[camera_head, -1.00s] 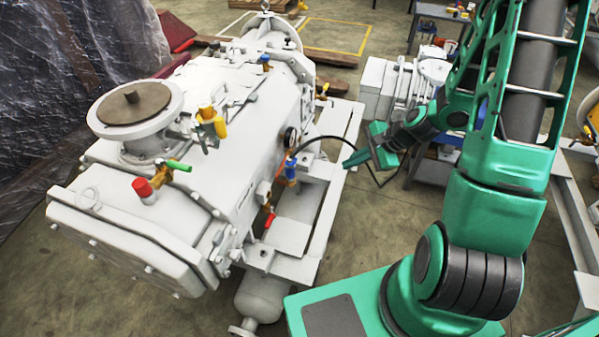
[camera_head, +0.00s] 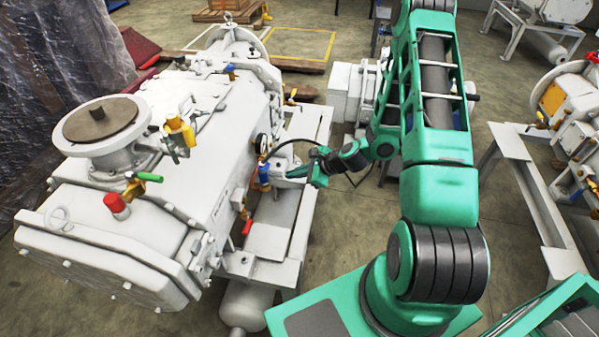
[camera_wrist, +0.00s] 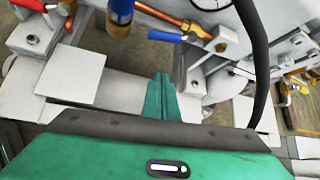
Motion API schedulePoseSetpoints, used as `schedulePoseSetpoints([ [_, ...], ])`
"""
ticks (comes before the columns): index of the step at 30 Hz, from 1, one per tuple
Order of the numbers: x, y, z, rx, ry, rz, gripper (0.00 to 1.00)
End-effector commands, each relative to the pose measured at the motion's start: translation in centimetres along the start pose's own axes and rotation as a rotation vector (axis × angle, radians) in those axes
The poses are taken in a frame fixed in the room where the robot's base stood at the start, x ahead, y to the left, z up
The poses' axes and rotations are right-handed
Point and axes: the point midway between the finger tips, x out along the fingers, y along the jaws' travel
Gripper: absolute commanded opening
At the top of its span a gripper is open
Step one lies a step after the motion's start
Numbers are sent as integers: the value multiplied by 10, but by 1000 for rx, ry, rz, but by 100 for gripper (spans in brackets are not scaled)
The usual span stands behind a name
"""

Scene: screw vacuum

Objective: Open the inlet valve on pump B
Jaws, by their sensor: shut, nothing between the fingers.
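A large pale grey pump (camera_head: 190,130) with several coloured valve handles fills the left of the head view. I cannot read any label that says which pump is B or which valve is the inlet. On its side facing me are a blue fitting (camera_head: 264,175) and a red handle (camera_head: 247,227). The wrist view shows a blue lever (camera_wrist: 163,35) by a copper-coloured pipe, a blue and bronze fitting (camera_wrist: 119,12) and red handles at upper left. My gripper (camera_head: 298,172) is beside this side of the pump. In the wrist view its fingers (camera_wrist: 160,80) are shut and empty, below the blue lever.
A black hose (camera_wrist: 260,50) arcs close to the right of my fingers. A gauge (camera_head: 262,143) sits on the pump's side. Another pump (camera_head: 560,100) stands on a frame at right.

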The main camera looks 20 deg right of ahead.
Motion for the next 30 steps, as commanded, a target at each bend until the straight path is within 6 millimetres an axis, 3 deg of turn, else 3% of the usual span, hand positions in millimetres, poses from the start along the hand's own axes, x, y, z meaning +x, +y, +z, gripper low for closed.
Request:
schedulePoseSetpoints([
  [6, 37, 1, 1, -3, -1, 3, 0],
  [15, 42, 0, 35, -4, -1, 0, 0],
  [30, 43, 0, 40, 2, -1, 3, 0],
])
